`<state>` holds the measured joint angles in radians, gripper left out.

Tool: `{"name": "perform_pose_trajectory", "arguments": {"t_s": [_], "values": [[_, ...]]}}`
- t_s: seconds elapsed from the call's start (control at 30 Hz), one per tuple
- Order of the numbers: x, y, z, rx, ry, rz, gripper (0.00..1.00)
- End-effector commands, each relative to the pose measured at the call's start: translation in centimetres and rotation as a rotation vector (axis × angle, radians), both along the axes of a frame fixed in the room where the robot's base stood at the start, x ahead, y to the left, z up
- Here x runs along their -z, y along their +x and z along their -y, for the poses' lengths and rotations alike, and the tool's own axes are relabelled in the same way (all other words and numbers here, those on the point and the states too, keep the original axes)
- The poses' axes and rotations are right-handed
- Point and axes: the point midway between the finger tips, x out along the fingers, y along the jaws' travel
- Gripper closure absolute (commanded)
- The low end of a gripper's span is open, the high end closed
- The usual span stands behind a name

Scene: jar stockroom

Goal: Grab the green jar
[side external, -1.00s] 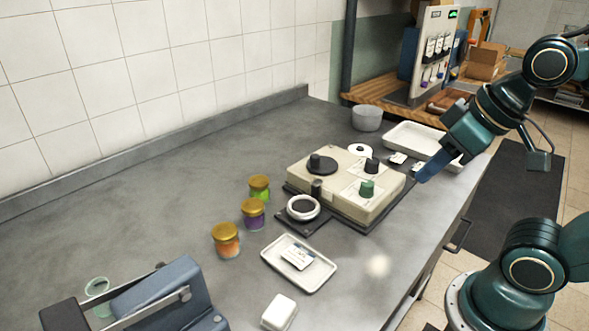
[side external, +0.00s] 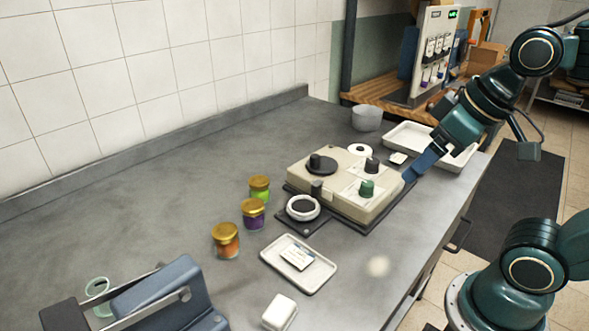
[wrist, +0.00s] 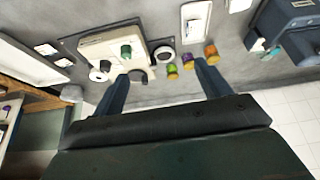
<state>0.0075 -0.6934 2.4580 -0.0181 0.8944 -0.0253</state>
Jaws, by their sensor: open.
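The green jar (side external: 260,190), with a gold lid, stands upright on the grey counter at the back of a row of jars. It also shows in the wrist view (wrist: 172,72), small and far off between my fingers. My gripper (side external: 411,177) hangs over the right end of the beige device, well to the right of the jar. In the wrist view its two fingers (wrist: 161,69) are wide apart with nothing held.
A purple jar (side external: 253,215) and an orange jar (side external: 226,241) stand close in front of the green one. The beige device (side external: 345,190) with knobs lies between my gripper and the jars. A white tray (side external: 318,274) lies nearer. The counter left of the jars is clear.

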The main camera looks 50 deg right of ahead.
Motion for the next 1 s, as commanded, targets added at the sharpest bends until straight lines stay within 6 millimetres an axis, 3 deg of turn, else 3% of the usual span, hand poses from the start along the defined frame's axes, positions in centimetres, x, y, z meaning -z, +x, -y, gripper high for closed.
{"name": "perform_pose_trajectory", "arguments": {"t_s": [0.5,0.77,1.0], "values": [[-2.1,10.3,-0.8,-0.208,-0.037,-0.052,0.24],[-1.5,16.3,-0.8,-0.322,-0.046,-0.071,0.24],[0.1,21.8,-0.6,-0.425,-0.05,-0.084,0.24]]}}
